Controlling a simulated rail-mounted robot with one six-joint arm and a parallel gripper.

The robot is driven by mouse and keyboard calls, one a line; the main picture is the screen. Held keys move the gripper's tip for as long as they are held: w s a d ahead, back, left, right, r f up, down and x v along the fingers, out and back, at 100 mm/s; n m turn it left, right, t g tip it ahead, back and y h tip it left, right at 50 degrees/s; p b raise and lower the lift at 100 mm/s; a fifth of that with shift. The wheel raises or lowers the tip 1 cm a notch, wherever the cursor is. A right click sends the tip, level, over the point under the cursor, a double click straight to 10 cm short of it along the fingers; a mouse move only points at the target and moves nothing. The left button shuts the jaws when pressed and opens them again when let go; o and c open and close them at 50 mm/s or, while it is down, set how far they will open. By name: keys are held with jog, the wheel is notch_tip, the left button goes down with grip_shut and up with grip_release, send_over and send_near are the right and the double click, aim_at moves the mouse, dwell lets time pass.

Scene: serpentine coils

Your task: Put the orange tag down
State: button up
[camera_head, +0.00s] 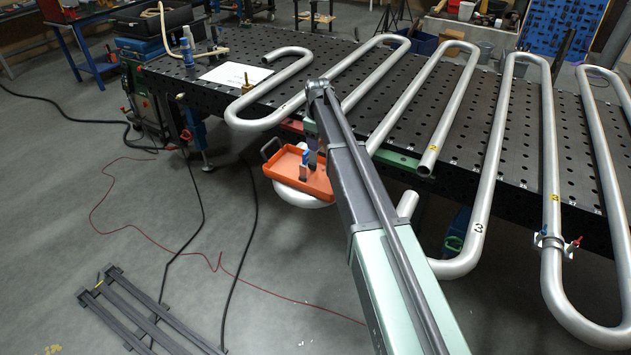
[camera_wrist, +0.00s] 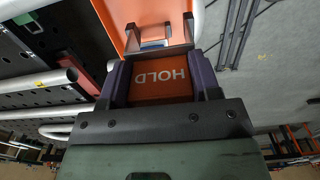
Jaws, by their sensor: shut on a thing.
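The orange tag (camera_wrist: 160,84), marked "HOLD", is between the jaws of my gripper (camera_wrist: 160,60) in the wrist view. The gripper is shut on it. The lettering appears upside down in that view. An orange tray (camera_head: 283,172) is beside the table's near edge in the head view, and part of it shows at the top of the wrist view (camera_wrist: 116,12). A small blue-and-white item (camera_wrist: 155,43) shows just beyond the tag, against the tray. My arm hides part of the tray in the head view, and I cannot make out the tag there.
The perforated black table (camera_head: 330,115) carries several grey serpentine pipes (camera_head: 487,150). A white sheet (camera_head: 235,75) and a blue-and-white bottle (camera_head: 187,50) are at its left end. Cables and a red hose (camera_head: 125,228) lie on the grey floor, with a dark metal frame (camera_head: 140,315) at lower left.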

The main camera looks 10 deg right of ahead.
notch_tip(320, 180, down, 12)
jog(key=b, duration=0.8)
jog(key=shift+r+b, duration=0.25)
jog(key=shift+b, duration=0.1)
jog(key=shift+r, duration=0.3)
jog(key=shift+f, duration=0.15)
jog(key=o, duration=1.5)
notch_tip(320, 180, up, 13)
jog(key=p, duration=1.2)
jog(key=shift+f+p, duration=0.2)
jog(key=shift+p, duration=0.2)
jog(key=s+a+m, duration=0.1)
jog(key=s+m, duration=0.2)
jog(key=s, duration=0.9)
jog(key=s+a+m, duration=0.2)
jog(key=s+m, duration=0.1)
jog(key=s, duration=1)
jog(key=s+a+m, duration=0.1)
jog(key=s+m, duration=0.2)
jog(key=s, duration=0.9)
jog(key=shift+s+a+f, duration=0.15)
jog(key=shift+a, duration=0.05)
